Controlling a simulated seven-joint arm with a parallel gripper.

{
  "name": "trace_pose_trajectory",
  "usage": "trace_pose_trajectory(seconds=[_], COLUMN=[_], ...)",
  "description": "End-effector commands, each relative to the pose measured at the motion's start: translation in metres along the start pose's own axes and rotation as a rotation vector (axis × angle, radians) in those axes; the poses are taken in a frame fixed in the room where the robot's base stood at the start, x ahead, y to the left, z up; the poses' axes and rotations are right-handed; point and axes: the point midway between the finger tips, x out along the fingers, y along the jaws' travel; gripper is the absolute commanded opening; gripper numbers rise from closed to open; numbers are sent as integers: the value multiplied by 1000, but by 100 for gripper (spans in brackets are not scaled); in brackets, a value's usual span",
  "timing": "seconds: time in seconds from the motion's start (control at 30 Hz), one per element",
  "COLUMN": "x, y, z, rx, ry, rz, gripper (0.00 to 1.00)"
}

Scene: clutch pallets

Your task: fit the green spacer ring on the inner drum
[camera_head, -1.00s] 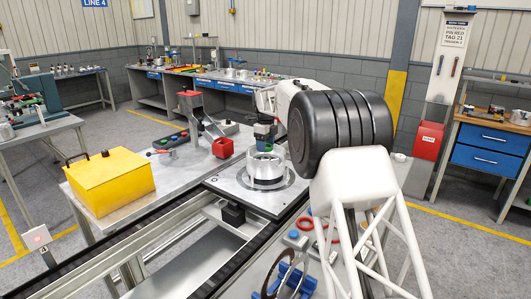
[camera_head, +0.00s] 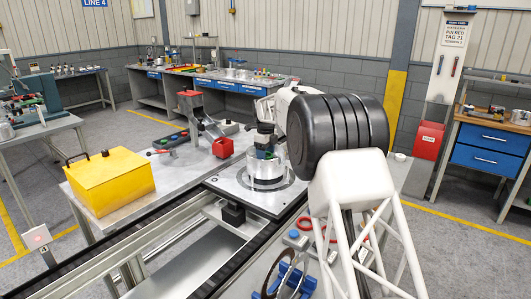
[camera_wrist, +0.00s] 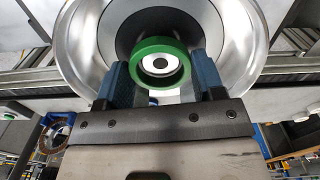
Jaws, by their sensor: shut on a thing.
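The green spacer ring (camera_wrist: 137,52) is held between the blue fingers of my gripper (camera_wrist: 162,64) in the wrist view. Through the ring's hole shows a pale round face with a dark centre, which looks like the inner drum (camera_wrist: 147,65). A wide silver housing (camera_wrist: 258,45) with a dark interior surrounds them. In the head view my gripper (camera_head: 265,146) points down over the silver housing (camera_head: 268,170), its fingertips at the housing's mouth. The ring is mostly hidden there. I cannot tell whether it touches the drum.
The housing stands on a metal pallet plate (camera_head: 225,187) on the conveyor. Red rings (camera_head: 305,222) and blue holders (camera_head: 268,283) lie on the near right bench.

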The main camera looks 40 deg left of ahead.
Motion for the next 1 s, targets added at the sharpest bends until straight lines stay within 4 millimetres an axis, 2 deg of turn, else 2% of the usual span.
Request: trace_pose_trajectory(seconds=[0.43,0.47,0.6,0.63,1.0], x=[7,7,7,7,5], y=[0,0,0,0,0], z=[0,0,0,0,0], rx=[0,0,0,0,0], ry=[0,0,0,0,0], rz=[0,0,0,0,0], gripper=[40,64,85,88,88])
